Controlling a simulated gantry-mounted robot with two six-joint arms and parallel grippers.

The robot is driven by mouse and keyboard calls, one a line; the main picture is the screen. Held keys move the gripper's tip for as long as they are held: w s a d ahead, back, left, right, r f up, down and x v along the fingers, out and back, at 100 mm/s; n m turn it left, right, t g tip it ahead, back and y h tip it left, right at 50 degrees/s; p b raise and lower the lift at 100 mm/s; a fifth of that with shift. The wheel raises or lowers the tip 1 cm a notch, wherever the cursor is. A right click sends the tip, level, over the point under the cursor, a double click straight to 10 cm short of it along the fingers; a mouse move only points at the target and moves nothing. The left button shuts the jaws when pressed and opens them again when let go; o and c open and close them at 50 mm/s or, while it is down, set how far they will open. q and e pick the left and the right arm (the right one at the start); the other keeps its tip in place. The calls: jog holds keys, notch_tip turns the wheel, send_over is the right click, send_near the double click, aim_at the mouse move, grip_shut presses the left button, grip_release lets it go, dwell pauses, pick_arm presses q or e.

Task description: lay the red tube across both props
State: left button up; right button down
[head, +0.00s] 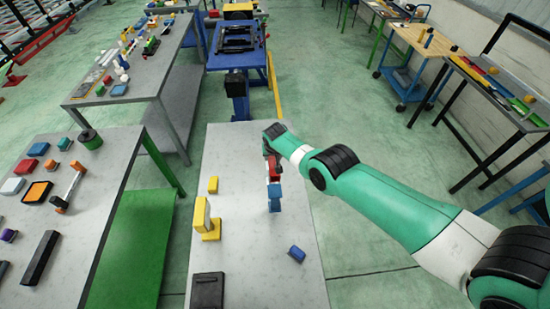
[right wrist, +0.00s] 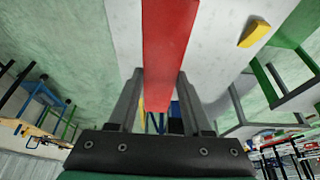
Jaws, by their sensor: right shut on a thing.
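My right gripper (head: 272,163) is over the middle table. In the right wrist view its two fingers are closed on the sides of the red tube (right wrist: 168,45), which stretches away beyond the fingertips. In the head view the red tube (head: 274,190) shows only as a short piece below the gripper. A blue prop (head: 276,206) shows right by the tube's near end; I cannot tell whether they touch. A yellow prop (head: 202,214) stands upright to the left, apart from the tube. My left gripper is not in view.
On the grey middle table (head: 245,265) lie a small yellow block (head: 213,184), a small blue block (head: 297,254) and a black block (head: 207,290). The table's front middle is clear. A left table (head: 100,185) holds several loose parts.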

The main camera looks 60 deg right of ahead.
jog(key=shift+r, duration=0.15)
notch_tip(320, 180, down, 10)
jog(key=b, duration=0.9)
jog(key=shift+r, duration=0.15)
jog(key=shift+c, duration=1.3)
grip_release()
jog(key=shift+o, duration=0.3)
jog(key=shift+o, duration=1)
